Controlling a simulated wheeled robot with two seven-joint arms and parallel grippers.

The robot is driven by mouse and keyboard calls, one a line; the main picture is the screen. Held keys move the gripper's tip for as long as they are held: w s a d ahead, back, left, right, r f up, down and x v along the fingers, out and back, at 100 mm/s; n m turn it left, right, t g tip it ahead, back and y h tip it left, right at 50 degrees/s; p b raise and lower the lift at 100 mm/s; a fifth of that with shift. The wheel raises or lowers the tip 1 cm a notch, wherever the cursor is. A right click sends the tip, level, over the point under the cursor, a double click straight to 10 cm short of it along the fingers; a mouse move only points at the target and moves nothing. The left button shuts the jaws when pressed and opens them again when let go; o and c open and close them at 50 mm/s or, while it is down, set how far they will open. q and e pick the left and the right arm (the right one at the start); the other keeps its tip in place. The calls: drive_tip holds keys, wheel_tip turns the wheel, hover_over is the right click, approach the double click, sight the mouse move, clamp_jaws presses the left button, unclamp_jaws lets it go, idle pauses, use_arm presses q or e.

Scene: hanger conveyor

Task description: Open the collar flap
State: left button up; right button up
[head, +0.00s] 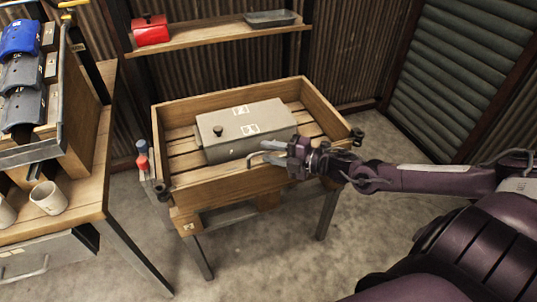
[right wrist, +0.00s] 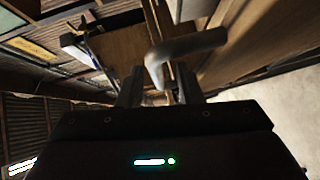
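A wooden collar (head: 310,97) forms a shallow open box on a legged frame in the middle of the head view. Its near wall, which looks like the flap (head: 222,192), stands upright. A pale bent metal handle (head: 255,160) sits by the top of this wall. My right gripper (head: 284,154) is at the handle, reaching in from the right. In the right wrist view the grey handle (right wrist: 184,45) shows at the two fingers, with a visible gap between them, so the gripper looks open. Whether it touches the handle is unclear. My left gripper is out of view.
A grey lidded box (head: 270,118) with a black knob lies inside the collar. Tools with red and blue handles (head: 142,155) hang at its left corner. A workbench (head: 90,185) with cups stands at left. A shelf (head: 205,35) is behind. Floor at right is clear.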

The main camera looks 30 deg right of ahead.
drive_tip(key=shift+w+a, duration=0.25)
drive_tip(key=shift+w, duration=0.15)
clamp_jaws()
